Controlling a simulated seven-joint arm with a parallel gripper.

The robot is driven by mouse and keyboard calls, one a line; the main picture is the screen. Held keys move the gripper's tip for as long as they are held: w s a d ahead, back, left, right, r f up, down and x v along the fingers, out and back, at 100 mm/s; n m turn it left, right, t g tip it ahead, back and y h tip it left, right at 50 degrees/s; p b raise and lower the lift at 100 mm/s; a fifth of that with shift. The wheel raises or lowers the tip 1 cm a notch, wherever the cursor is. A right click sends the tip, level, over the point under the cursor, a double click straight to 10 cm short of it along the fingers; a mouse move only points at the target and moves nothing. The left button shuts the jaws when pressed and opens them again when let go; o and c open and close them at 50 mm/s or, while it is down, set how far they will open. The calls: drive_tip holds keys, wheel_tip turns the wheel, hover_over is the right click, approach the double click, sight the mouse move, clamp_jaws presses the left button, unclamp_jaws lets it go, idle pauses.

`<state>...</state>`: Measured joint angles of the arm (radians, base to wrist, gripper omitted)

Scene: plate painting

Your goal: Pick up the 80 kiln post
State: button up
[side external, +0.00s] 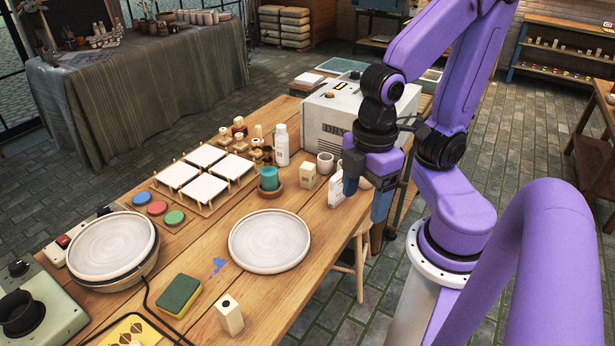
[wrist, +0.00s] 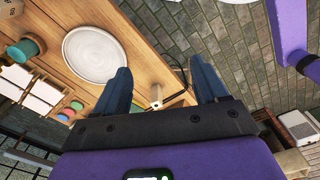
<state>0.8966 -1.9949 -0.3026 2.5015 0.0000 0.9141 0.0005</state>
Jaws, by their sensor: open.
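My gripper (side external: 366,203) is open and empty, held beyond the right edge of the wooden table. In the wrist view its two blue fingers (wrist: 163,82) are spread wide apart. A cream rectangular post (side external: 229,314) with a dark hole in its top stands upright at the table's front edge. A pale post also shows between the fingers in the wrist view (wrist: 156,95), well beyond them. A second cream block (side external: 308,177) with small dark markings stands near the white box. I cannot read a number on either one.
A round pale plate (side external: 269,241) lies mid-table; another plate (side external: 111,245) sits on a wheel at left. Bare wood surrounds the front post.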

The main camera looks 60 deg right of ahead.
drive_tip(key=w+d+f+h, duration=0.25)
drive_tip(key=w+h, duration=0.25)
drive_tip(key=w, duration=0.4)
drive_tip(key=n+t+h, duration=0.2)
drive_tip(key=n+h, duration=0.5)
drive_tip(key=h, duration=0.2)
approach(310, 167)
drive_tip(key=x, duration=0.2)
drive_tip(key=w+x, duration=0.1)
drive_tip(key=x, duration=0.4)
drive_tip(key=shift+w+a+f, duration=0.1)
drive_tip(key=shift+w+f, duration=0.15)
drive_tip(key=shift+f, duration=0.2)
drive_tip(key=shift+s+x, duration=0.15)
drive_tip(key=shift+x, duration=1.15)
drive_tip(key=shift+s+x, duration=0.1)
drive_tip(key=shift+x, duration=1.25)
drive_tip(key=c, duration=1.2)
